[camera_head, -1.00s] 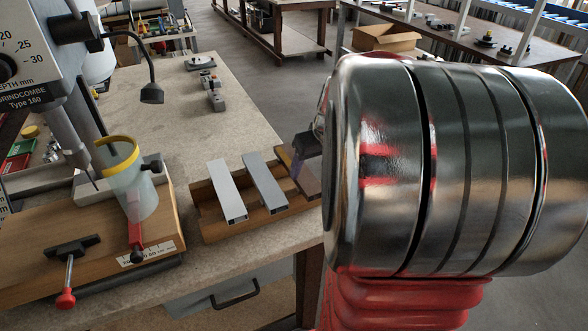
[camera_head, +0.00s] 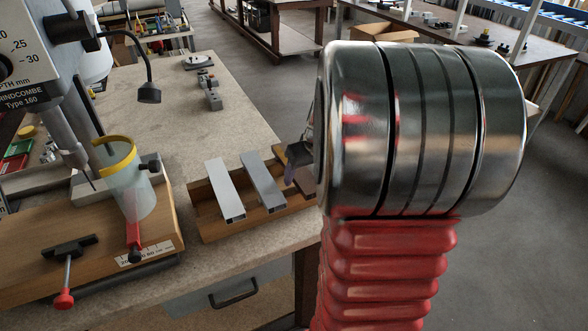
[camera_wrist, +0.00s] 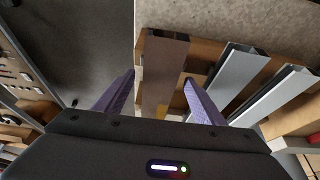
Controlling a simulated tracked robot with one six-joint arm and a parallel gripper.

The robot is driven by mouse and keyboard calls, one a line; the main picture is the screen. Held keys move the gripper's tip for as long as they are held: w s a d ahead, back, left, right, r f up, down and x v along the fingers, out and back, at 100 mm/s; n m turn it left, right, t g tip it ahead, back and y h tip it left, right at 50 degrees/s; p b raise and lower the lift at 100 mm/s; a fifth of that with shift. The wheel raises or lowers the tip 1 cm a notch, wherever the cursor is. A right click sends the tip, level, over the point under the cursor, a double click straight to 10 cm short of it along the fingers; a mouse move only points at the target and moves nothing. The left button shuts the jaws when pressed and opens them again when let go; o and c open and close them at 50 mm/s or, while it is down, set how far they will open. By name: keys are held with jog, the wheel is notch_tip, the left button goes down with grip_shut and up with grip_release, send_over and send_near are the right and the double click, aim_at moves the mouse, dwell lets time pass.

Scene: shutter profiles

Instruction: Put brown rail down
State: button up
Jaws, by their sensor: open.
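The brown rail (camera_wrist: 164,62) lies across the wooden rack (camera_wrist: 206,50) at its end, in the wrist view. It lies beside two silver rails, which rest on the same rack. My gripper (camera_wrist: 159,78) is open, with one purple finger on each side of the brown rail and a visible gap to both. In the head view the wooden rack (camera_head: 232,231) sits at the bench's front edge. There my arm hides most of my gripper, and I cannot make out the brown rail clearly.
The silver rails (camera_head: 226,188) (camera_head: 263,180) lie side by side, left of my gripper. A drill press with a clear yellow-rimmed guard (camera_head: 135,185) stands at the left. Small grey blocks (camera_head: 213,99) lie farther back. The bench's middle is clear; its edge drops to the floor.

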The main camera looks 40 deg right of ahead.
jog(key=c, duration=1.3)
jog(key=shift+r, duration=0.1)
notch_tip(320, 180, up, 10)
jog(key=shift+f, duration=0.1)
dwell(0.4)
